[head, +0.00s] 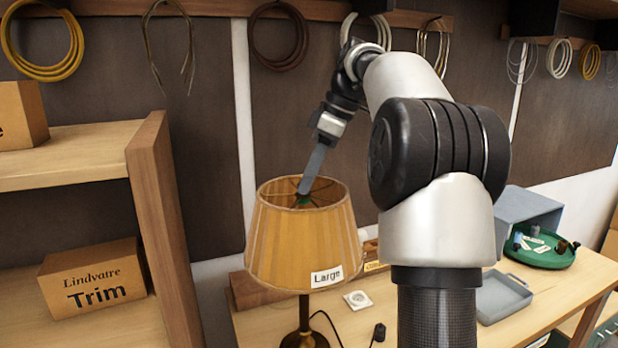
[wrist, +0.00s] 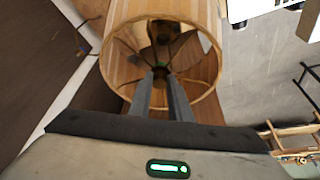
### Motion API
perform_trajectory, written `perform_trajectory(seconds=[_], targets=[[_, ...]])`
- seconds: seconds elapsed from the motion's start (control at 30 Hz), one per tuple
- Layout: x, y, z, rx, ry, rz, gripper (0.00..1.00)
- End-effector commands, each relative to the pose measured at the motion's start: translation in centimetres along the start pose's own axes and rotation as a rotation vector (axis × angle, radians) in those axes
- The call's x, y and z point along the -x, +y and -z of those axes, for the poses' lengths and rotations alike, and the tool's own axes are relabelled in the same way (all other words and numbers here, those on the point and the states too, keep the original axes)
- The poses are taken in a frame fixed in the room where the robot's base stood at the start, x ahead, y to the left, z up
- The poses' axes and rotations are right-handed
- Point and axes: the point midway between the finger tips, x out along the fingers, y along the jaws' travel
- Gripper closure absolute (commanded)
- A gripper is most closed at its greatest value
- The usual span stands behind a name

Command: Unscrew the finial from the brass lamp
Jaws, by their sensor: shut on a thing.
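The brass lamp (head: 304,325) stands on the workbench, its stem and base showing below a tan shade (head: 285,240) labelled "Large". My gripper (head: 305,190) reaches down through the shade's open top, fingertips at the hub of the shade's spokes. In the wrist view my gripper (wrist: 160,78) is shut on the finial, with the shade (wrist: 118,75) ringed around the fingertips. Little of the finial can be made out; a small green patch shows at the fingertips in both views. The inside of the lamp below the hub is mostly hidden.
The workbench (head: 535,300) holds a white square piece (head: 357,299), a grey tray (head: 502,297), a grey bin (head: 530,213) and a round green tray (head: 540,252) with small parts. A wooden shelf (head: 75,160) with a Trim box (head: 92,274) stands left. Wire coils hang behind.

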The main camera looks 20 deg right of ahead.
Motion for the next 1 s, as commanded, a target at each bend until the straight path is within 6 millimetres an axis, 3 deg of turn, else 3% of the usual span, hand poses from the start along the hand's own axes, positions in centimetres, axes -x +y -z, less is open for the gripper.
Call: perform_trajectory(seconds=[0.3, 0.83, 0.87, 1.0], targets=[[-0.18, 0.73, 0.24, 0.433, 0.005, 0.179, 1.0], [-0.15, 0.66, 0.09, 0.521, 0.0, 0.216, 1.0], [-0.16, 0.66, 0.09, 0.521, 0.0, 0.216, 0.81], [-0.13, 0.66, 0.11, 0.52, 0.0, 0.215, 0.61]])
